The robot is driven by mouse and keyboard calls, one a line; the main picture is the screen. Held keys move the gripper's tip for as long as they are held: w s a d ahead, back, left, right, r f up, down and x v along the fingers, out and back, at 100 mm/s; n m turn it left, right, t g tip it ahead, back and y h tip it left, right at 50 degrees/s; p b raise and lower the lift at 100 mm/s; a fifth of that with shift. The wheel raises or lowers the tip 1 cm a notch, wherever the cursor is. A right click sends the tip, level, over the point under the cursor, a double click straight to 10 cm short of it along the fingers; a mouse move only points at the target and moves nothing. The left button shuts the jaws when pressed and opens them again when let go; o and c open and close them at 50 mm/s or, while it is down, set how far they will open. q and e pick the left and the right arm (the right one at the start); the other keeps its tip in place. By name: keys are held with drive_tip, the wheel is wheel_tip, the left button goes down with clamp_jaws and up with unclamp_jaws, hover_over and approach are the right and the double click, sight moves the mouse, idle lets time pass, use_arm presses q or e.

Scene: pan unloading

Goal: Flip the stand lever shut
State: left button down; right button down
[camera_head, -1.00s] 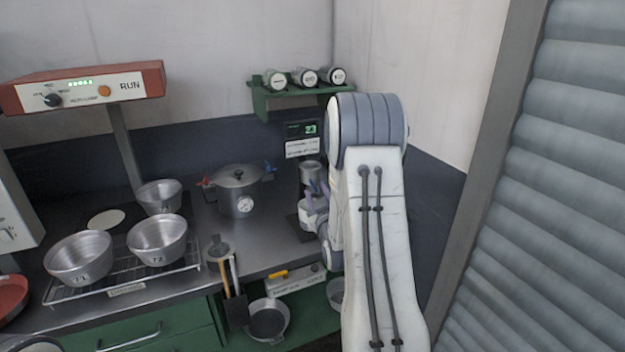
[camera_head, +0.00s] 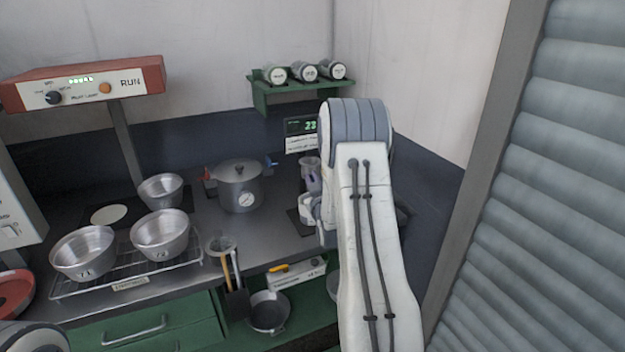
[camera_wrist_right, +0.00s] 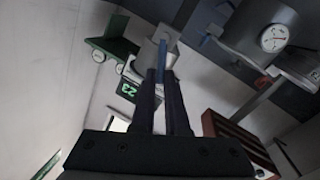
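The stand (camera_head: 303,216) is at the back right of the counter, with a small metal cup on it, partly hidden by my right arm. My right gripper (camera_head: 314,182) is at this stand, its fingers in front of the cup. In the right wrist view, its two dark fingers (camera_wrist_right: 162,76) point at the metal cup (camera_wrist_right: 160,45), nearly side by side. A thin blue strip, possibly the lever (camera_wrist_right: 164,58), shows at the fingertips. I cannot tell whether the fingers touch or grip it. My left gripper is not in view.
A lidded pot (camera_head: 238,190) with a gauge and red and blue handles stands left of the stand. Metal bowls (camera_head: 160,236) sit on a wire rack at the left. A green shelf (camera_head: 300,92) with jars hangs above. A utensil holder (camera_head: 222,246) is at the counter's front edge.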

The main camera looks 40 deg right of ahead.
drive_tip(key=n+b, duration=0.1)
drive_tip(key=b, duration=0.2)
drive_tip(key=shift+a+f, duration=0.2)
drive_tip(key=c, duration=0.9)
unclamp_jaws()
drive_tip(key=shift+c, duration=0.2)
drive_tip(key=b+v, duration=0.3)
drive_tip(key=v, duration=0.7)
drive_tip(key=shift+s, duration=0.2)
